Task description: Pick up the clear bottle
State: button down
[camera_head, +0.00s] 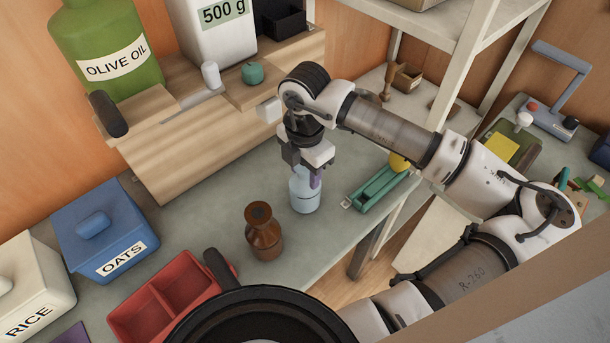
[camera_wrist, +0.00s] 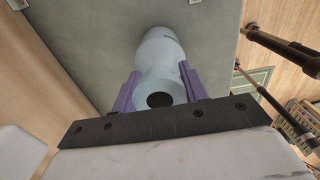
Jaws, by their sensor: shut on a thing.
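The clear bottle (camera_head: 304,192) looks pale blue and stands upright on the grey-green counter (camera_head: 345,222), near its front edge. My gripper (camera_head: 306,176) is above it, pointing down, with its purple fingers around the bottle's upper part. In the wrist view the bottle (camera_wrist: 160,62) lies between the two purple fingers of my gripper (camera_wrist: 160,90), which are shut on its neck. Its dark round top faces the camera. I cannot tell whether its base touches the counter.
A brown bottle (camera_head: 264,232) stands just left of the clear bottle. A green tray (camera_head: 378,188) lies close on the right. A red divided box (camera_head: 165,298), a blue OATS canister (camera_head: 104,235) and a black round pan (camera_head: 260,318) are at the lower left. A wooden riser (camera_head: 190,150) stands behind.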

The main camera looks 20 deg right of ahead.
notch_tip(320, 180, up, 20)
jog(key=b, duration=0.3)
dwell(0.8)
